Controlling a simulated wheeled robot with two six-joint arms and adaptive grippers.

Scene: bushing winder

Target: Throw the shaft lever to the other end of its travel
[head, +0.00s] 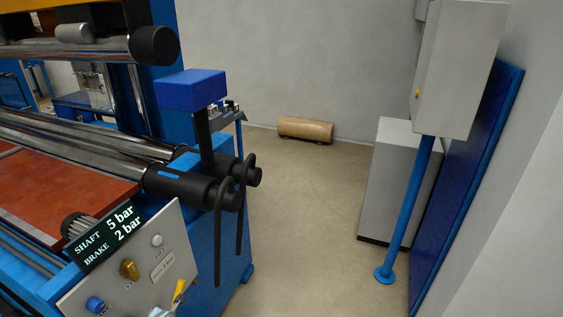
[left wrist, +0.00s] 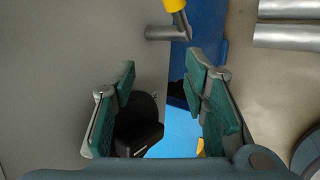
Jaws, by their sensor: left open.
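A lever with a yellow handle (head: 179,288) stands out from the grey control panel (head: 190,262) at the lower edge of the head view, its handle tilted. In the left wrist view a yellow handle (left wrist: 173,5) on a grey metal stem (left wrist: 166,33) shows at the top, in front of the grey panel face (left wrist: 60,60). My left gripper (left wrist: 162,80) is open, with green pads apart and nothing clasped between them. The yellow handle lies beyond the fingertips, apart from them. The lever's base is cut off in the head view. My right gripper is in neither view.
A display (head: 112,232) reads shaft 5 bar, brake 2 bar. The panel also carries a brass knob (head: 129,269), a blue knob (head: 96,305) and a white button (head: 156,240). Black shaft ends (head: 205,190) and hanging black handles (head: 218,240) stand beside it.

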